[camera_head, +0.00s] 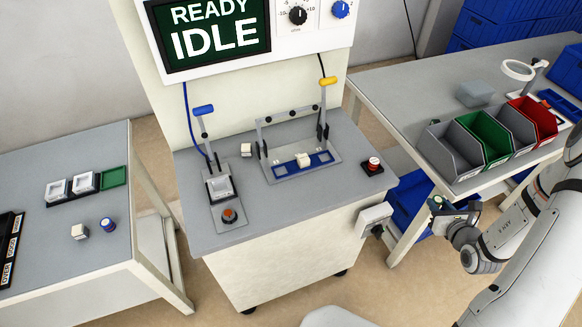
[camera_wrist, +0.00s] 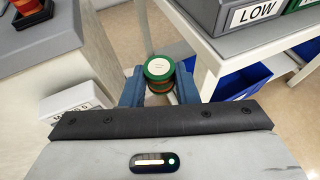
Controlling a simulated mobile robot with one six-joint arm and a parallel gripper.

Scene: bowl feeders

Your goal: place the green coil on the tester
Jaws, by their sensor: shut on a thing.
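My gripper (camera_head: 440,207) is shut on the green coil (camera_wrist: 159,69), a short spool with green rims, a pale label on top and reddish-brown winding. In the wrist view the coil sits between the two blue fingertips (camera_wrist: 159,86). The gripper is right of the tester bench, in front of the gap beside the right table. The tester has a grey top (camera_head: 285,205), a display (camera_head: 212,30) reading READY IDLE, a blue fixture (camera_head: 301,164) with a small white block on it, and a left fixture (camera_head: 220,188) with a blue-handled lever.
A red button (camera_head: 373,164) and a loose white block (camera_head: 246,149) are on the tester top. Grey, green and red bins (camera_head: 484,139) stand on the right table. The left table (camera_head: 50,235) holds trays, a white block and a blue coil (camera_head: 107,225). A white box (camera_head: 374,218) juts from the tester's right side.

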